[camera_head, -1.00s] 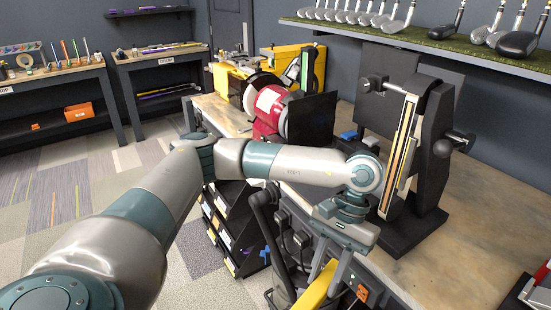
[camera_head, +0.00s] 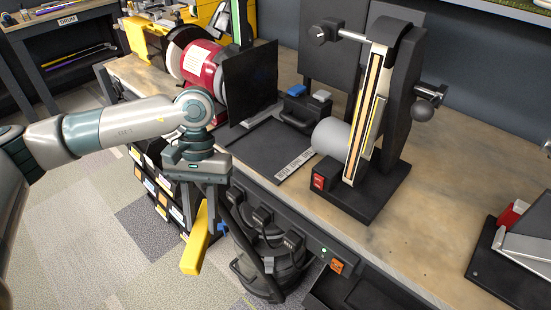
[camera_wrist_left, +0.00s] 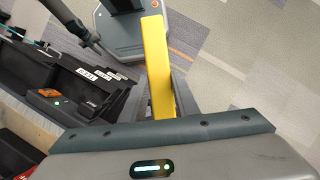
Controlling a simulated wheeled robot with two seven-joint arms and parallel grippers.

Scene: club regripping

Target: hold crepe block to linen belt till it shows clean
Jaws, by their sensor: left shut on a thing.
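The crepe block (camera_head: 195,243) is a long yellow bar. My left gripper (camera_head: 205,207) is shut on it, and it hangs tilted below the fingers, in front of the bench's front edge. The block also shows in the left wrist view (camera_wrist_left: 157,65), upright in the picture, with the fingers partly hidden. The linen belt (camera_head: 367,112) is a cream strip with dark brown stripes, standing steep on the black belt sander (camera_head: 398,110). The block is well to the left of the belt and apart from it. My right gripper is in neither view.
A red grinder (camera_head: 203,62) with a black screen (camera_head: 250,85) stands behind the gripper. A shop vacuum (camera_head: 265,250) stands below the bench edge, right of the block. A black bin rack (camera_head: 160,190) is to the left.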

